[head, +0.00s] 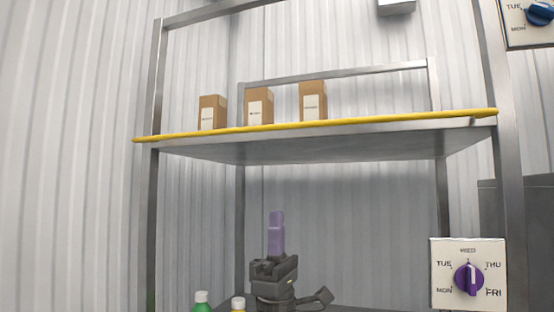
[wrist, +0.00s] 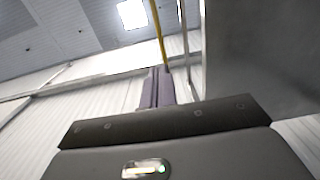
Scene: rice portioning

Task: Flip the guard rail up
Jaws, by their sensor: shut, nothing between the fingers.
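The guard rail is a long yellow bar (head: 370,118) that runs along the front edge of the metal shelf, level with the shelf board. It also shows as a thin yellow line (wrist: 158,32) at the top of the wrist view. My gripper (head: 276,213) has purple fingers pointing up, below the shelf and left of its middle. In the wrist view my gripper (wrist: 158,70) has its fingers together with nothing between them. In the head view it is apart from the rail.
Several brown cartons (head: 259,107) stand on the shelf (head: 340,150) behind the rail. Metal posts (head: 148,220) hold up both sides. Two bottles (head: 201,302) stand at the bottom, left of my arm. A dial panel (head: 467,273) is at lower right. Below the shelf, the space around my fingers looks clear.

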